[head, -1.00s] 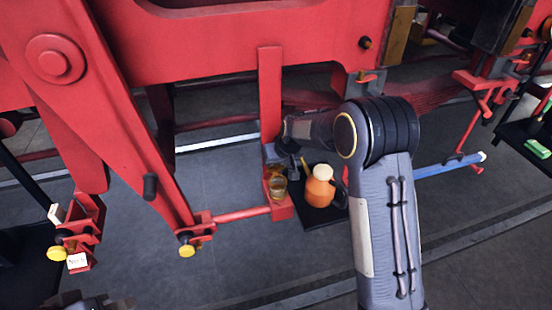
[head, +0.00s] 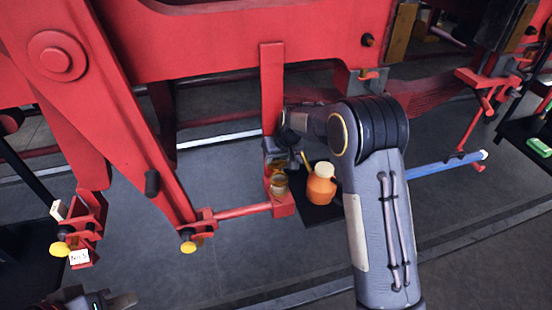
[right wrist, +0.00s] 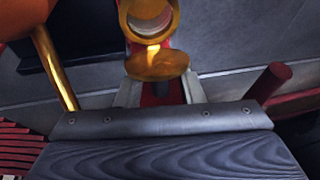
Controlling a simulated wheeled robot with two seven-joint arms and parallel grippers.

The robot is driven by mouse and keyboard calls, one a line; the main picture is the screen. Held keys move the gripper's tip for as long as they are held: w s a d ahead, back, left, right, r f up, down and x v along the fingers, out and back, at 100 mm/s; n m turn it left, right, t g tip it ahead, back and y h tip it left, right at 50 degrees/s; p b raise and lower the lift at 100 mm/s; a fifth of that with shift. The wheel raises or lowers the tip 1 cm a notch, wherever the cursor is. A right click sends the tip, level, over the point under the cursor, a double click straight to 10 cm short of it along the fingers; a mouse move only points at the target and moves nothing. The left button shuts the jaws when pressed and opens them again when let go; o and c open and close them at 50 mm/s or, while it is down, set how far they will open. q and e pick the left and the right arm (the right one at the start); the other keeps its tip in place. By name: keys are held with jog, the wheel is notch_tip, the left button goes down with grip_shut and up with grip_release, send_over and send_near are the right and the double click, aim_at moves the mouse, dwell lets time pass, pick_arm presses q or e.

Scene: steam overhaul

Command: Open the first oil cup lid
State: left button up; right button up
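The brass oil cup (head: 279,182) sits on the red bracket at the foot of the red upright in the head view. In the right wrist view the cup (right wrist: 150,14) shows its round open mouth at the top. Its brass lid (right wrist: 158,64) stands swung away from the mouth, on the near side towards my gripper. My right gripper (head: 277,158) is right behind the cup. In its wrist view two grey fingers (right wrist: 152,92) show apart, one each side below the lid; contact is unclear. My left gripper (head: 98,300) is at the bottom left, partly cut off.
An orange oil can (head: 320,187) with a brass spout (right wrist: 54,62) stands on a dark tray (head: 312,213) beside the cup. A red rod (head: 243,211) runs left from the bracket to yellow-knobbed fittings. A blue bar (head: 447,164) lies right of my right arm.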

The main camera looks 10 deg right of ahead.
aim_at(281, 161)
jog(key=b+v, duration=0.2)
jog(key=v, duration=0.4)
jog(key=shift+s+r, duration=0.15)
jog(key=shift+r, duration=0.2)
jog(key=shift+s+d+r, duration=0.15)
jog(key=shift+s+r, duration=0.05)
jog(key=shift+r, duration=0.35)
